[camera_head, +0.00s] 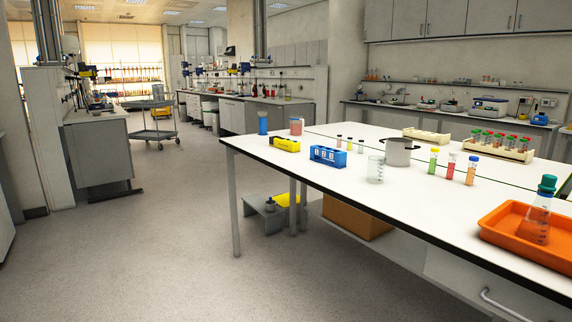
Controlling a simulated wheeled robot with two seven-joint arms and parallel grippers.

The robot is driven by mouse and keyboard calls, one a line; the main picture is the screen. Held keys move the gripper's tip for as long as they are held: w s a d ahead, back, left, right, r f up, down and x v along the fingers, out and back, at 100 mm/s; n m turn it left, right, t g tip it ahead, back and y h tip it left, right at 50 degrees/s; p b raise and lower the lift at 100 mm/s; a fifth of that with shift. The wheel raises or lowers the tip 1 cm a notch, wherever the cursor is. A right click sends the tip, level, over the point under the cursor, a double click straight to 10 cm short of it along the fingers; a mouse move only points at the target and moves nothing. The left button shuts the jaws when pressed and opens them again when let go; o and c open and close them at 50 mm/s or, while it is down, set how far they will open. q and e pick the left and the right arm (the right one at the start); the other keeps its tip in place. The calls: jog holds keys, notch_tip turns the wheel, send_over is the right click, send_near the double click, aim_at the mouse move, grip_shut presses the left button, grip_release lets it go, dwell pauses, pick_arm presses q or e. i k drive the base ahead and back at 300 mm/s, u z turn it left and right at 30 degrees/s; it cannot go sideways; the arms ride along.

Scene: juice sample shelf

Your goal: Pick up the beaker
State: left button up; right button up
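A clear glass beaker (375,170) with graduation marks stands upright on the white lab table (310,178), close to its front edge. It is just left of and in front of a grey metal pot (399,152), and right of a blue rack (328,156). Neither of my grippers shows in the head view, so their state is hidden.
Several capped tubes, including a green one (433,160), stand right of the beaker. A yellow rack (285,144) is at the left end. An orange tray (520,222) holds a green-stoppered flask (539,212) at right. The floor (150,240) left of the table is clear.

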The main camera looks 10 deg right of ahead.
aim_at(377, 166)
jog(key=u, duration=0.45)
jog(key=i, duration=0.9)
jog(key=z, duration=0.55)
jog(key=i, duration=0.85)
jog(key=z, duration=0.9)
